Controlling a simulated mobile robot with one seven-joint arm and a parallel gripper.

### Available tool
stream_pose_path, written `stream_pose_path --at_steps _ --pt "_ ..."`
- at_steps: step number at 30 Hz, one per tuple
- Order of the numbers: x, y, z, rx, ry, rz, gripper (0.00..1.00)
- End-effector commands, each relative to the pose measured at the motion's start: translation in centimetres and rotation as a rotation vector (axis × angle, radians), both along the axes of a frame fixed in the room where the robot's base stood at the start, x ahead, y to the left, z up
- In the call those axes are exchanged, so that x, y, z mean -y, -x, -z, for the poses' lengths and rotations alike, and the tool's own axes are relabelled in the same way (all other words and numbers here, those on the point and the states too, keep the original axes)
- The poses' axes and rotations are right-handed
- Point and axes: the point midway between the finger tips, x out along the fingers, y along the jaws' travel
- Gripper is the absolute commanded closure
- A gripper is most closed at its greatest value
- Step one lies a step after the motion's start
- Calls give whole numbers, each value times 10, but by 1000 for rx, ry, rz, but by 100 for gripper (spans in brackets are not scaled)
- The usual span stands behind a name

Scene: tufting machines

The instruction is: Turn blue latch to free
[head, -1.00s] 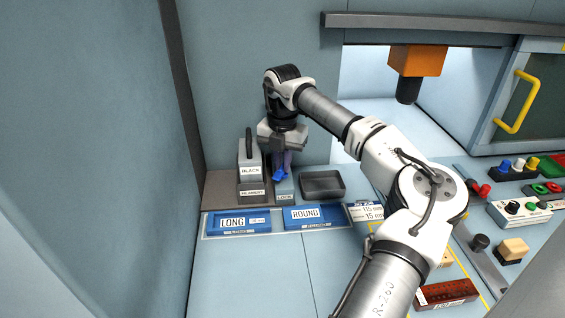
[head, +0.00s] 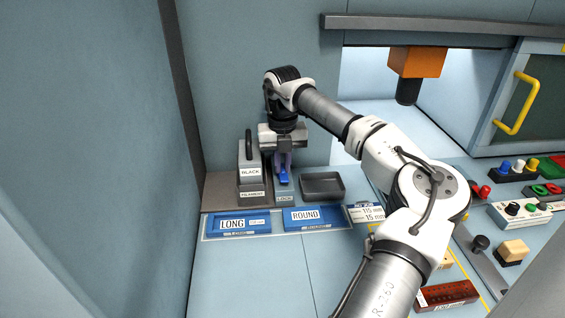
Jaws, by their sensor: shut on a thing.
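The blue latch (head: 283,176) stands on a small grey-blue base marked LOCK (head: 285,197), at the back left of the bench. My gripper (head: 283,160) points down from above and is shut on the upper part of the latch. The fingers partly hide the latch; its lower blue end shows below them, pointing towards the front.
Close on the left stands a grey block labelled BLACK (head: 250,170) with an upright dark handle. An empty dark tray (head: 322,186) lies just right. Blue trays marked LONG (head: 262,232) and ROUND (head: 340,224) lie in front. The front left bench is clear.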

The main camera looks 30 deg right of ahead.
Motion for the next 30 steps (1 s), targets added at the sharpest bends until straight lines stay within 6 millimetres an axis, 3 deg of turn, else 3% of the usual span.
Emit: stream_pose_path --at_steps 8,9,14,23,30 --pt "0 -1 -2 5 2 -2 100" --pt "0 -1 -2 5 2 -2 88" --pt "0 -1 -1 3 3 -1 67" --pt "0 0 -2 1 2 -1 67" --pt "0 -1 -32 4 4 0 67"
